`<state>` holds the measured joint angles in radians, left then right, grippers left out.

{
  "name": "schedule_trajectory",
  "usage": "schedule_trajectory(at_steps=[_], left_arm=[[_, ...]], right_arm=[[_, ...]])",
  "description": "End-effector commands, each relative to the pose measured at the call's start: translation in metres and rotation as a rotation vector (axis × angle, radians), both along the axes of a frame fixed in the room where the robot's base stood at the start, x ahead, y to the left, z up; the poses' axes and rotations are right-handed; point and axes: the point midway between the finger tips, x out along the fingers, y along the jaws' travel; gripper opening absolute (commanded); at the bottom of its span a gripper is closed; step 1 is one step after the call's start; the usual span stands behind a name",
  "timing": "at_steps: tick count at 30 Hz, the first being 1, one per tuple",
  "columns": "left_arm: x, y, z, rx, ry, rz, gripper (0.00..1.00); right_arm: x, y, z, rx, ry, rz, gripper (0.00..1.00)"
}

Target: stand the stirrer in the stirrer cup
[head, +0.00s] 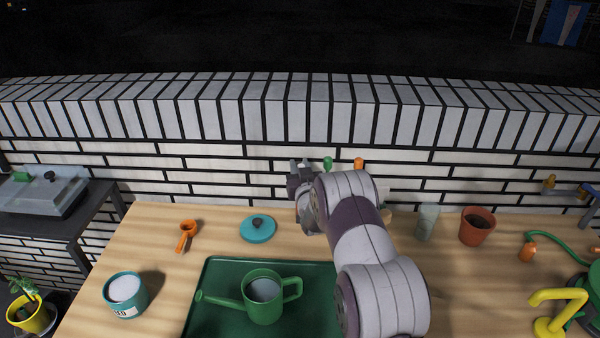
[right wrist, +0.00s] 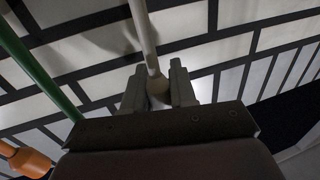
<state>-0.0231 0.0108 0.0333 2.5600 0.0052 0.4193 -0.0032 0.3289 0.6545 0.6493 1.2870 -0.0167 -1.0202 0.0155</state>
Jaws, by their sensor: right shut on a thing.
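My right gripper (head: 299,174) is at the back of the table, near the brick wall. In the right wrist view its fingers (right wrist: 159,90) are shut on a pale, thin rod, which looks like the stirrer (right wrist: 143,30). The rod's thicker, rounded end sits between the fingers. In the head view the gripper and my arm hide most of the stirrer. I cannot make out the stirrer cup; my right arm covers that part of the table. My left gripper is not in view.
Green-tipped (head: 328,163) and orange-tipped (head: 359,163) sticks rise behind my arm. A green watering can (head: 264,298) stands on a green tray (head: 215,275). A teal lid (head: 258,229), orange scoop (head: 187,234), teal tin (head: 125,295), glass (head: 427,222) and terracotta pot (head: 477,226) stand around.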

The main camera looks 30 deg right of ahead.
Motion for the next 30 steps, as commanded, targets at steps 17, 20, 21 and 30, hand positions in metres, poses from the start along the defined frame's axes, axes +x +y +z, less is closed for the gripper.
schedule_trajectory(at_steps=[17,20,21,30], left_arm=[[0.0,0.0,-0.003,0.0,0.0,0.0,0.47],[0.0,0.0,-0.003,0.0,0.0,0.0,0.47],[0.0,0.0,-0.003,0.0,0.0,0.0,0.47],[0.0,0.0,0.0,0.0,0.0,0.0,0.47]], right_arm=[[0.0,0.0,-0.02,0.0,-0.001,0.0,0.51],[0.0,0.0,-0.02,0.0,-0.001,0.0,0.51],[0.0,0.0,-0.02,0.0,-0.001,0.0,0.51],[-0.011,0.004,-0.017,0.0,-0.001,0.0,0.51]])
